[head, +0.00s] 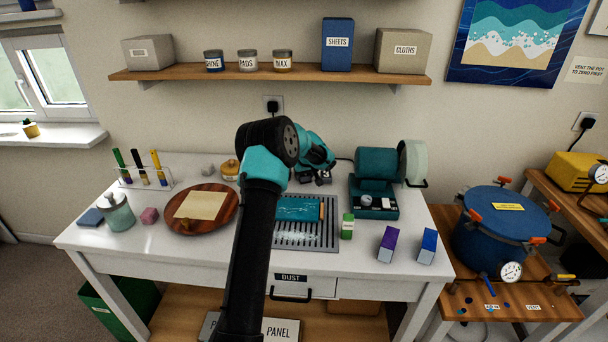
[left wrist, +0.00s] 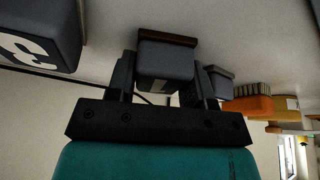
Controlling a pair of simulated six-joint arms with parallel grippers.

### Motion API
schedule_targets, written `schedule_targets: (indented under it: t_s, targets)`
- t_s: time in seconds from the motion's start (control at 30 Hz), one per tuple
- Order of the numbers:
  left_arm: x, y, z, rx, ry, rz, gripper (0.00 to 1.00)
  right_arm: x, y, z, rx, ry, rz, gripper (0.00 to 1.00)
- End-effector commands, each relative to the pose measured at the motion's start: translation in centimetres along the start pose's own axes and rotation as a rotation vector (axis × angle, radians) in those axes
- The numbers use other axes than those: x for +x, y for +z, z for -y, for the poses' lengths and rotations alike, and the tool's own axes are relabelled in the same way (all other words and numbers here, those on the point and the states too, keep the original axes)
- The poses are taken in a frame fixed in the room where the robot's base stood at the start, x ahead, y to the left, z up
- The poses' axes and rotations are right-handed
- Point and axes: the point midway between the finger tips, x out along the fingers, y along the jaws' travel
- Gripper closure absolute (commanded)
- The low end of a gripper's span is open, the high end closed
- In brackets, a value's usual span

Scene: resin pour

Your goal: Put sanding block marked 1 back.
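My left gripper (head: 314,176) is low over the back of the white table, behind the slatted grille. In the left wrist view it (left wrist: 166,75) has one finger on each side of a dark grey block (left wrist: 165,58) with a brown edge strip. The fingers sit close against the block's sides. A pale stroke shows on its face, but my gripper body partly hides it, so I cannot read the full mark. A similar grey block (left wrist: 217,82) is beside it, and a larger-looking block marked 3 (left wrist: 38,38) is at the left.
A teal grinding machine (head: 376,163) stands close on the right. The grille (head: 290,240) holds a blue panel (head: 297,208). A wooden round tray (head: 178,225) is left of my arm.

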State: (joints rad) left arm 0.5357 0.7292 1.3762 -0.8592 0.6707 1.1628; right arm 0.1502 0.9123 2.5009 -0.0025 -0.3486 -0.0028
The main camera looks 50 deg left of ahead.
Motion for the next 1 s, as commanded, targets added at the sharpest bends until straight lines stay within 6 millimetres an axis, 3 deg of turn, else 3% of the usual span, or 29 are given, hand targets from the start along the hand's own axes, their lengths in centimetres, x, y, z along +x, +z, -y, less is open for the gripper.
schedule_targets:
  t_s: [0.23,0.6,0.77,1.0]
  targets:
    - [0.0,0.0,0.0,0.000,0.000,0.000,0.28,0.0,0.0,0.0,0.000,0.000,0.000,0.07]
    - [-0.5,-0.2,0.0,0.001,0.001,-0.001,0.28,0.0,0.0,0.0,0.000,0.000,0.000,0.07]
    - [-2.1,-0.2,-0.1,0.001,0.002,-0.003,0.28,0.0,0.0,0.0,0.000,0.000,0.000,0.07]
    - [-6.4,-0.2,-0.1,0.000,0.003,-0.002,0.28,0.0,0.0,0.0,0.000,0.000,0.000,0.07]
